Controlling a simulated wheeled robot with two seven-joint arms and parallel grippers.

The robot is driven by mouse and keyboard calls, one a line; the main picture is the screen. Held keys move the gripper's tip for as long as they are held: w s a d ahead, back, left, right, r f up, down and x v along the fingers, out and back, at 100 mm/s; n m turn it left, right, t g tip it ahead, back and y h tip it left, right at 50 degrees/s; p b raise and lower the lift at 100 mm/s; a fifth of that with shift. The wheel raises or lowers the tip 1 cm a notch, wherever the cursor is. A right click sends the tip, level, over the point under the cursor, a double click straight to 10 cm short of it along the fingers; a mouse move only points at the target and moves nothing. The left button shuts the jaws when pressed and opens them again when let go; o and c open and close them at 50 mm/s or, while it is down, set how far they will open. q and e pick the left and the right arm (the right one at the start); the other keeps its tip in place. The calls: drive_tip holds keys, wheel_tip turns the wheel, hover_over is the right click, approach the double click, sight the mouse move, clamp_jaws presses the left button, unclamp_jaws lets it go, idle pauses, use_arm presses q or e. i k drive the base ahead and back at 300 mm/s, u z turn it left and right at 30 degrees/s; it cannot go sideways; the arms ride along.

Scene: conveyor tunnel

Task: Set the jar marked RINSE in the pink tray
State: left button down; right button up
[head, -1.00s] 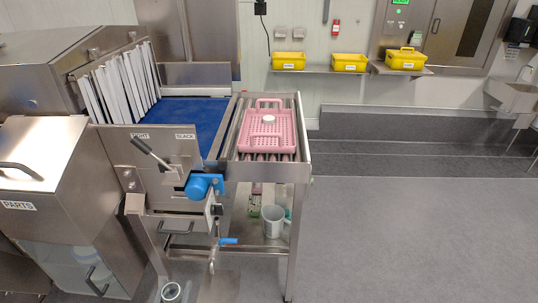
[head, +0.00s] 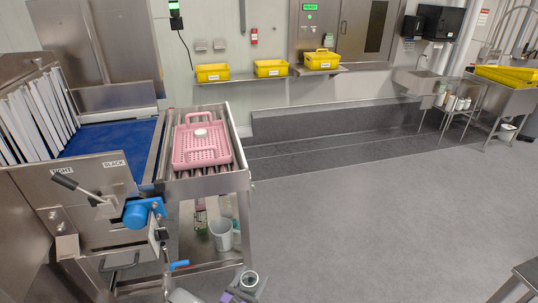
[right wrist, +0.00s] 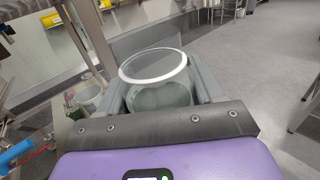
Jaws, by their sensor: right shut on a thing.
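The pink tray (head: 188,158) lies on the roller stand at left centre in the head view, with a small white round thing (head: 201,133) on it. My right gripper (head: 246,283) is low at the bottom of the head view, apart from the tray and in front of the stand. It is shut on a clear jar with a white rim (head: 249,277). In the right wrist view the jar (right wrist: 160,94) stands between the two grey fingers, its mouth open toward the camera. No marking on it can be read.
The steel roller stand (head: 240,179) holds a light mug (head: 221,235) on its lower shelf. A lever (head: 78,189) and blue motor (head: 144,212) stick out at left. Yellow bins (head: 271,68) sit on the wall shelf. Several bottles stand on a far-right table.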

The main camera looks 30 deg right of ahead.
sight(202, 153)
drive_tip(key=z, duration=1.65)
drive_tip(key=i, duration=3.8)
drive_tip(key=u, duration=4.25)
